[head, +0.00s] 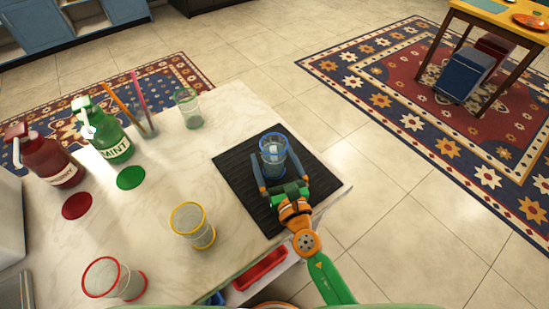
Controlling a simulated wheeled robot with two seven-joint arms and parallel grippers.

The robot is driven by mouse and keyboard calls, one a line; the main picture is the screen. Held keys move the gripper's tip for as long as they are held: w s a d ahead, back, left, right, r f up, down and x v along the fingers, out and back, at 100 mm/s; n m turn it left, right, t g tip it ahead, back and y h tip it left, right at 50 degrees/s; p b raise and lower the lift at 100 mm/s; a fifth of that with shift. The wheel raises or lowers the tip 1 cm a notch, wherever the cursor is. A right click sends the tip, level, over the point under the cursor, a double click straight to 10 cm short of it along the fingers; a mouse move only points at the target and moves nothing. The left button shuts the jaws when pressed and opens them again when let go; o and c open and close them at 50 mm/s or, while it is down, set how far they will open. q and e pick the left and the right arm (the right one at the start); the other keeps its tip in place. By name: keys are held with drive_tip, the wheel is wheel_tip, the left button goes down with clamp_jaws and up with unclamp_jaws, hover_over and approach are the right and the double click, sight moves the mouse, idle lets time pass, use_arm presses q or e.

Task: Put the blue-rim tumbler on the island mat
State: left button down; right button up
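The blue-rim tumbler (273,157) is clear glass and stands upright over the black ribbed island mat (238,160), towards its right half. It appears to rest on the mat. My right gripper (273,156) reaches in from the lower right, with one finger on each side of the tumbler. The fingers are spread, and a gap shows between the tumbler and the right-hand finger. The tumbler's lower front is partly hidden by the gripper. My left gripper is not in view.
On the pale counter (150,215) stand a yellow-rim tumbler (193,228), a red-rim tumbler (115,280), a green-rim tumbler (188,110), a green MINT bottle (110,140), a red bottle (48,160) and a straw holder (144,124). An open drawer (262,268) juts out at the front edge.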

drive_tip(key=shift+w+d, duration=0.1)
drive_tip(key=shift+r+p, duration=0.3)
drive_tip(key=shift+p, duration=0.1)
drive_tip(key=v, duration=0.3)
drive_tip(key=b+v, duration=0.1)
drive_tip(key=v, duration=0.3)
drive_tip(key=b+v, duration=0.1)
drive_tip(key=v, duration=0.3)
drive_tip(key=shift+f, duration=0.25)
drive_tip(key=shift+s+d+r, duration=0.1)
drive_tip(key=shift+s+r, duration=0.1)
drive_tip(key=shift+s, duration=0.35)
